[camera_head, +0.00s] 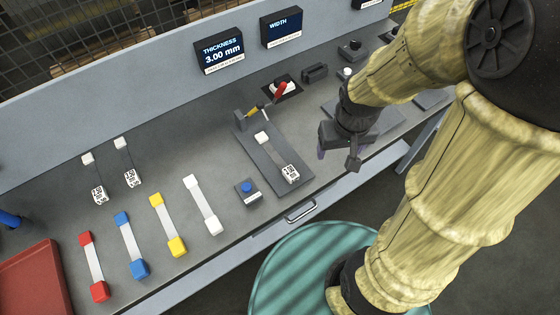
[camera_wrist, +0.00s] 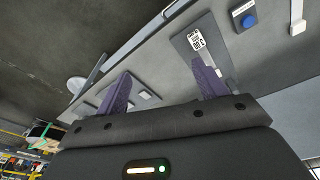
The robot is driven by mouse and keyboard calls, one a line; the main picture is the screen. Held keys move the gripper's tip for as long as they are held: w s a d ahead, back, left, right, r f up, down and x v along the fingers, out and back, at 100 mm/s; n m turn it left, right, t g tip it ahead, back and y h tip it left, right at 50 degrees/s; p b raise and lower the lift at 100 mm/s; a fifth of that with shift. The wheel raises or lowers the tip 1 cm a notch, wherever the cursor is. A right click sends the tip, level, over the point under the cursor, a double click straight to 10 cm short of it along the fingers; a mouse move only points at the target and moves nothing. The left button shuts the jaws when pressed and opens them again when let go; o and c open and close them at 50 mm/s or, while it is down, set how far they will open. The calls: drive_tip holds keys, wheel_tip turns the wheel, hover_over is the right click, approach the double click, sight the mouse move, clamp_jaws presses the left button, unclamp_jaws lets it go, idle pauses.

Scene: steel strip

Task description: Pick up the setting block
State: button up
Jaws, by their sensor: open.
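Three grey pieces with a white end and a printed label could be the setting block; I cannot tell which is meant. One lies on a dark grey plate (camera_head: 256,153), its white end (camera_head: 262,138) near a small lever and its label (camera_head: 290,174) towards the front. That label also shows in the wrist view (camera_wrist: 197,40). The two others, a left piece (camera_head: 94,177) and a right piece (camera_head: 127,162), lie at the back left of the bench. My gripper (camera_head: 338,157) is open and empty above the bench, right of the plate; its purple fingers show in the wrist view (camera_wrist: 162,82).
Strips with red (camera_head: 92,267), blue (camera_head: 131,245), yellow (camera_head: 167,225) and white (camera_head: 202,204) ends lie along the front left. A blue button box (camera_head: 248,192) stands left of the plate. A red-handled switch (camera_head: 282,88) and display screens (camera_head: 218,55) are behind. A red tray (camera_head: 38,282) is far left.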

drive_tip(key=s+a+f+n+t+h+b, duration=0.1)
drive_tip(key=a+f+n+t+h+b, duration=0.1)
drive_tip(key=a+f+n+h, duration=0.3)
drive_tip(key=s+a+f+n+t+h+b, duration=0.2)
drive_tip(key=a+f+n+h, duration=0.4)
drive_tip(key=a+f+n, duration=0.6)
drive_tip(key=a+n+t+b, duration=0.1)
drive_tip(key=a+n+t, duration=0.1)
drive_tip(key=a+n, duration=0.4)
drive_tip(key=shift+a+f, duration=0.35)
drive_tip(key=shift+a, duration=0.5)
drive_tip(key=p, duration=0.3)
approach(287, 176)
drive_tip(key=x, duration=0.4)
drive_tip(key=shift+w+d, duration=0.15)
drive_tip(key=shift+d, duration=0.1)
drive_tip(key=shift+w+d+f, duration=0.15)
drive_tip(key=shift+d+f, duration=0.05)
drive_tip(key=shift+f, duration=0.05)
